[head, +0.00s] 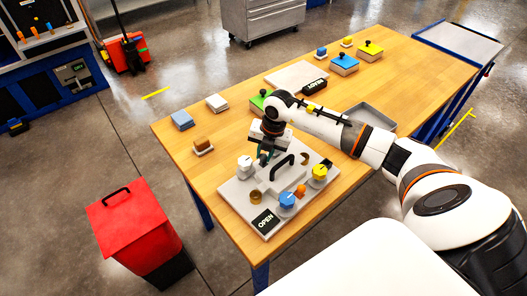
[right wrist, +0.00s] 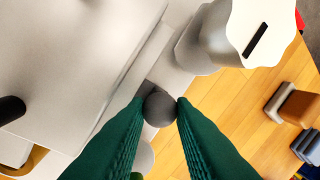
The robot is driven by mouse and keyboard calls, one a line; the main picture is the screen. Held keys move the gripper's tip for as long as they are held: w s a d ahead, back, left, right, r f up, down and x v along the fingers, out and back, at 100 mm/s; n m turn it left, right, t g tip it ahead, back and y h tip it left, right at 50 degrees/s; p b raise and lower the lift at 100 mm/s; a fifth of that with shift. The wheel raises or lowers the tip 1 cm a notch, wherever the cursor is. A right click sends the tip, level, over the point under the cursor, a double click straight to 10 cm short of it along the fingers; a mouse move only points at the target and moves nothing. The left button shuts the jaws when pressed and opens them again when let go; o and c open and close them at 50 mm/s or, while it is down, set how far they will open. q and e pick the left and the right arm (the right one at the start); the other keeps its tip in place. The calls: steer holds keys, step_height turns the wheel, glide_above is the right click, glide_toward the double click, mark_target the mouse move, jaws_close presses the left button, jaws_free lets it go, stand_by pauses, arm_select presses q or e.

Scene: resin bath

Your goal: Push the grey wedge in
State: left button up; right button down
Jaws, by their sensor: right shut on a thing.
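My right gripper (head: 264,157) is over the left back part of a light grey fixture plate (head: 232,190). In the right wrist view its two green fingers (right wrist: 160,112) are shut on a dark grey round knob (right wrist: 159,108). A small dark grey piece (right wrist: 149,88) shows just behind the knob, against the raised grey block (right wrist: 70,60); I take it for the grey wedge. How deep it sits is hidden by the knob and fingers. My left gripper is not in view.
A white knob (head: 245,166) stands close beside the right gripper. The raised block has a black handle (head: 282,167). A blue knob (head: 287,200), a yellow knob (head: 319,173) and an OPEN sign (head: 264,221) are on the plate. A brown block (head: 202,144) lies to the left on the table.

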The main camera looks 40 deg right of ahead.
steer(key=c, duration=1.2)
jaws_free()
steer(key=shift+c, duration=0.2)
steer(key=shift+d+r, duration=0.15)
steer(key=shift+r, duration=0.4)
step_height(320, 180, up, 11)
steer(key=s+d+b, duration=0.1)
steer(key=b, duration=0.2)
steer(key=shift+s+d, duration=0.15)
steer(key=shift+s, duration=0.2)
steer(key=shift+f, duration=0.2)
